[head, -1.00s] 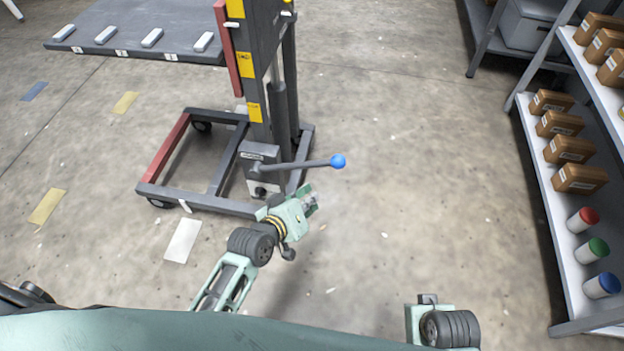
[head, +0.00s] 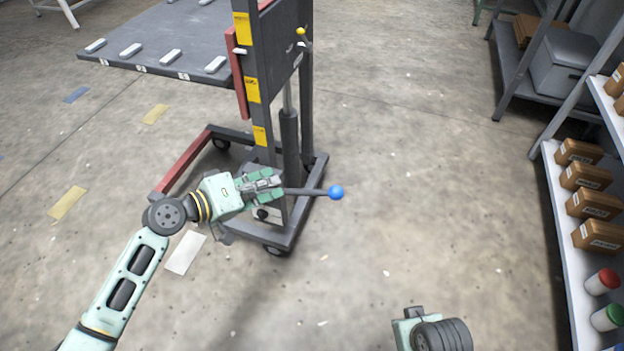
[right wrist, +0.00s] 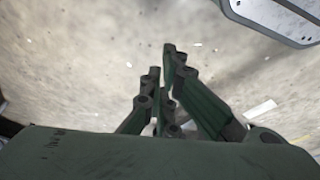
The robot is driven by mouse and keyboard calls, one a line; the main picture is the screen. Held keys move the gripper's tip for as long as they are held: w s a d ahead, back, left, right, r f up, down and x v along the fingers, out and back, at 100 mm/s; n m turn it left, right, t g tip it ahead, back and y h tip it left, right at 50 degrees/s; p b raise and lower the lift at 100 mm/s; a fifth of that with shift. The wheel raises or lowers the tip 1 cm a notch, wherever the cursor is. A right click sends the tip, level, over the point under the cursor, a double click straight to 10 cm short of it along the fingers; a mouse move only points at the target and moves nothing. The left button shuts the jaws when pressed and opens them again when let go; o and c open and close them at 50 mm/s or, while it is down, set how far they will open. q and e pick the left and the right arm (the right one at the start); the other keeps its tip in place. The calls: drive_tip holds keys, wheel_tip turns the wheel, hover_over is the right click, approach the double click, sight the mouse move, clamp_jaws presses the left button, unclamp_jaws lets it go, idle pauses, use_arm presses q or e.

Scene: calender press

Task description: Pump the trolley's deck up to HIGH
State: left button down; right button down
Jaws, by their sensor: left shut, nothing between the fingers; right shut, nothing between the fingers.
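The trolley's dark mast (head: 258,90) stands at upper centre in the head view, with yellow labels. Its base frame has a red leg (head: 183,163) and a dark front beam (head: 285,236). A dark pump lever (head: 308,191) sticks out to the right from the mast foot and ends in a blue knob (head: 336,192). My left gripper (head: 275,185) is shut and empty, with its fingertips over the lever's left part; whether they touch it is unclear. My right gripper (right wrist: 165,85) is shut and empty in the right wrist view, over bare floor.
A small yellow knob (head: 301,31) is on the mast. A shelf (head: 562,225) with brown boxes stands at right. The floor between is clear.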

drive_tip(key=shift+s+a, duration=0.1)
drive_tip(key=shift+a, duration=0.15)
